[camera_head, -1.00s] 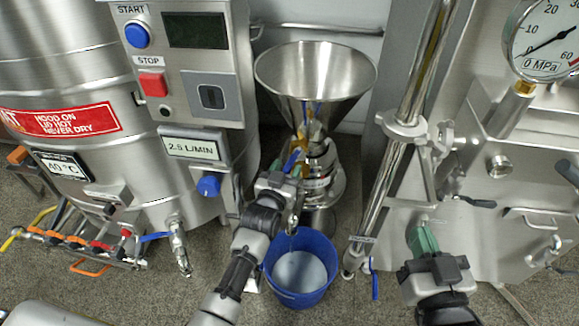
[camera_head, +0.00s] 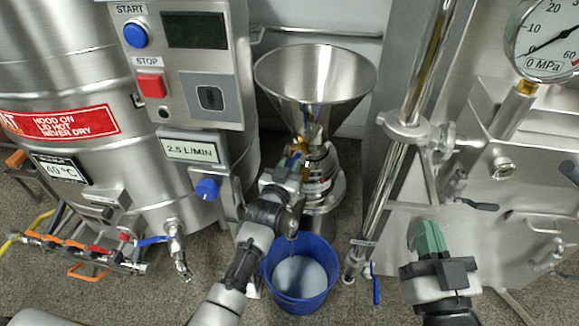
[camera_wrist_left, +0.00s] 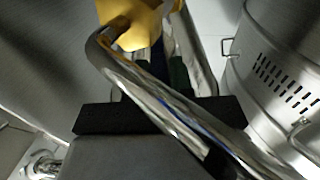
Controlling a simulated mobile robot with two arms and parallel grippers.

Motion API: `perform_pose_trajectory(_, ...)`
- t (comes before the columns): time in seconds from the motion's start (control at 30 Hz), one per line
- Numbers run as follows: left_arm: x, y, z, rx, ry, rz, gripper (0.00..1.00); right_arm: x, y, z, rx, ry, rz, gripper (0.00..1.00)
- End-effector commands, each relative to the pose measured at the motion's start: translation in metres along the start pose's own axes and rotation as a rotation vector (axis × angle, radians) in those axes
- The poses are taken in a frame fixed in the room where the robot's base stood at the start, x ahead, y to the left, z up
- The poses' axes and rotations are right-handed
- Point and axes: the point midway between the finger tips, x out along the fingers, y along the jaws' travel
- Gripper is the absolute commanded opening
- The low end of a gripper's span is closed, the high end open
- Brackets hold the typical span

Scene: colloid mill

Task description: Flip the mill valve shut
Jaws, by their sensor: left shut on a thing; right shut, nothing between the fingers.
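The mill has a steel funnel hopper (camera_head: 315,85) over a steel body (camera_head: 322,190). A yellow part (camera_wrist_left: 135,22) and a curved chrome pipe (camera_wrist_left: 165,95) show close up in the left wrist view, the pipe crossing in front of my fingers. My left gripper (camera_head: 293,163) is at the mill's valve, just below the hopper, shut on the valve's blue handle, which is mostly hidden by the gripper. Its green finger (camera_wrist_left: 178,75) shows behind the pipe in the wrist view. My right gripper (camera_head: 428,236) is shut and empty, away from the mill at the right.
A blue bucket (camera_head: 276,276) with pale liquid stands on the floor below the mill. A control panel (camera_head: 195,60) with a blue START and a red STOP button is at the left. A slanted steel pipe (camera_head: 402,130) and a pressure gauge (camera_head: 546,40) are at the right.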

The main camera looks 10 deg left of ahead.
Motion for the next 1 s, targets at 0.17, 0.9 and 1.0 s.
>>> perform_pose_trajectory(0.17, 0.000, 0.000, 0.000, 0.000, 0.000, 0.001, 0.00, 0.000, 0.000, 0.000, 0.000, 0.000, 0.000, 0.00)
perform_pose_trajectory(0.9, 0.001, -0.011, -0.001, 0.000, 0.002, 0.129, 0.00, -0.004, 0.004, 0.021, -0.004, -0.174, 0.009, 0.00)
perform_pose_trajectory(1.0, 0.001, -0.011, -0.001, 0.000, 0.002, 0.128, 0.28, -0.004, 0.004, 0.021, -0.004, -0.173, 0.009, 0.00)
